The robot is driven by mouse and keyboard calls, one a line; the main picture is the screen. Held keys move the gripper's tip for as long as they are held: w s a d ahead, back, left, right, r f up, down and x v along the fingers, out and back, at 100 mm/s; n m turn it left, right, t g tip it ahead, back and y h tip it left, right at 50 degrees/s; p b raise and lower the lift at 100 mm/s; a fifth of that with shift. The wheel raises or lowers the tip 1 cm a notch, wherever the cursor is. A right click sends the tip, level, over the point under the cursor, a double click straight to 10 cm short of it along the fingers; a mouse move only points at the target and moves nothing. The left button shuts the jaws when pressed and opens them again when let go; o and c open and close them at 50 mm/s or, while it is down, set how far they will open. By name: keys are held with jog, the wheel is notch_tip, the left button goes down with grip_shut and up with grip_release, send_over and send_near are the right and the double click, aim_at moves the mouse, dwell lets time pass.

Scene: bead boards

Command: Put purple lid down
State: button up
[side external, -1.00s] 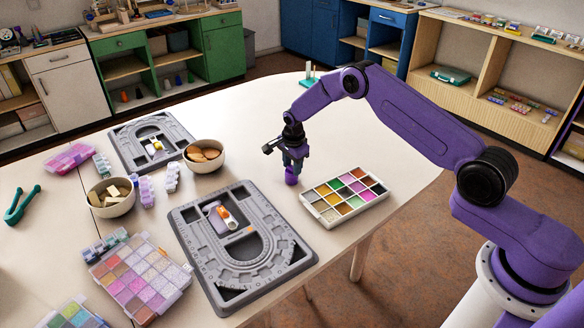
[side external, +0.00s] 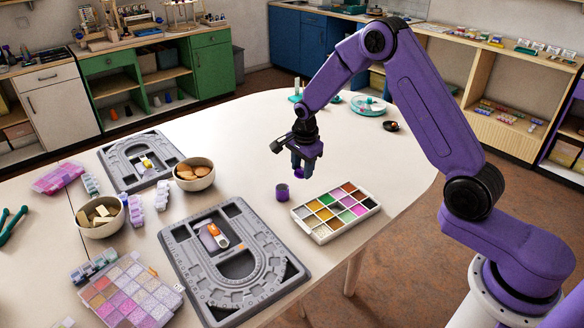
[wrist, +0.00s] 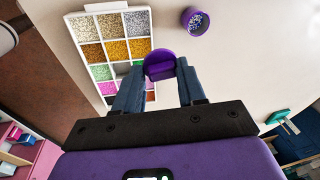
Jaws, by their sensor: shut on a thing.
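My gripper (side external: 297,168) is raised above the table, up and to the right of the purple jar in the side view. In the wrist view its two blue-grey fingers are shut on the round purple lid (wrist: 160,66). The open purple jar (side external: 282,192) stands upright on the table, apart from my gripper. Its inside, filled with small pale and bluish beads, shows in the wrist view (wrist: 195,21). The lid is hard to make out in the side view, among the fingertips.
A white tray of bead compartments (side external: 323,239) lies right of the jar. A grey bead board (side external: 248,290) is at the front left, and another (side external: 110,160) farther back. The table behind the jar is mostly clear.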

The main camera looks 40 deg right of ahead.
jog(key=s, duration=0.1)
jog(key=s+r, duration=0.1)
jog(key=s, duration=0.1)
jog(key=s+r, duration=0.1)
jog(key=shift+s, duration=0.35)
jog(key=d+f, duration=0.3)
jog(key=d, duration=1)
send_near(321, 178)
jog(key=shift+s+f+m, duration=0.3)
jog(key=shift+f+m, duration=0.1)
jog(key=shift+f, duration=0.05)
jog(key=shift+w+d+f, duration=0.15)
jog(key=shift+w+f, duration=0.6)
jog(key=shift+f, duration=1.65)
jog(key=shift+f, duration=0.1)
jog(key=o, duration=1)
